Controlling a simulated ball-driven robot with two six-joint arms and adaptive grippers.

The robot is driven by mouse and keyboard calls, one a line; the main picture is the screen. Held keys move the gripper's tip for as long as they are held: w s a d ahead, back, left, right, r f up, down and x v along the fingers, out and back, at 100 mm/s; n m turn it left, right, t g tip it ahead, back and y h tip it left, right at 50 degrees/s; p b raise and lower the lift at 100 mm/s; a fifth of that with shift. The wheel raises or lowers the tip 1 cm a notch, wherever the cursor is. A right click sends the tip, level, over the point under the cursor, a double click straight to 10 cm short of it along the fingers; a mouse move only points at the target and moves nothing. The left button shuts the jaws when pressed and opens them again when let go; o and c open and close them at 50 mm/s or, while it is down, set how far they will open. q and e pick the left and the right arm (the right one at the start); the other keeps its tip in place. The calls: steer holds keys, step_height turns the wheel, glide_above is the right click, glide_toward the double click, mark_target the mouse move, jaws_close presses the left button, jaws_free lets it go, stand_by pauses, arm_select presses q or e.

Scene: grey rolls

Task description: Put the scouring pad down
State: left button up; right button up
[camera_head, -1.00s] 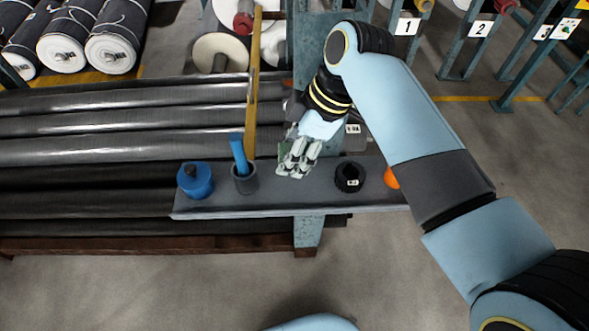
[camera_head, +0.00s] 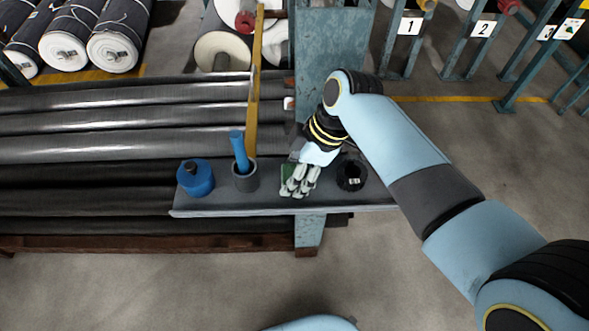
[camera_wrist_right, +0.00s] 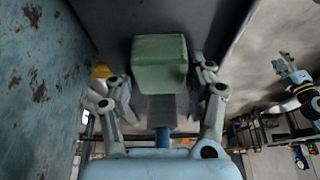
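The scouring pad is a green block (camera_wrist_right: 160,64) in the middle of the right wrist view, between my right gripper's fingers. In the head view only slivers of green show at the fingers, which hide most of it. My right gripper (camera_head: 300,185) points down at the grey shelf (camera_head: 232,206), between the grey cup and the black ring. Its fingers (camera_wrist_right: 160,95) lie close along both sides of the pad and appear shut on it. The pad is at or just above the shelf; contact underneath is hidden.
On the shelf, a blue bottle (camera_head: 196,180) stands left, then a grey cup (camera_head: 245,179) with a blue handle (camera_head: 239,150) in it. A black ring (camera_head: 351,176) sits close right of my gripper. A teal post (camera_head: 331,52) rises behind. Grey rolls (camera_head: 120,145) lie left.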

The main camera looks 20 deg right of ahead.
steer(key=shift+o, duration=1.1)
steer(key=shift+r, duration=0.25)
steer(key=p+v, duration=0.1)
steer(key=v, duration=1.1)
steer(key=shift+f, duration=0.1)
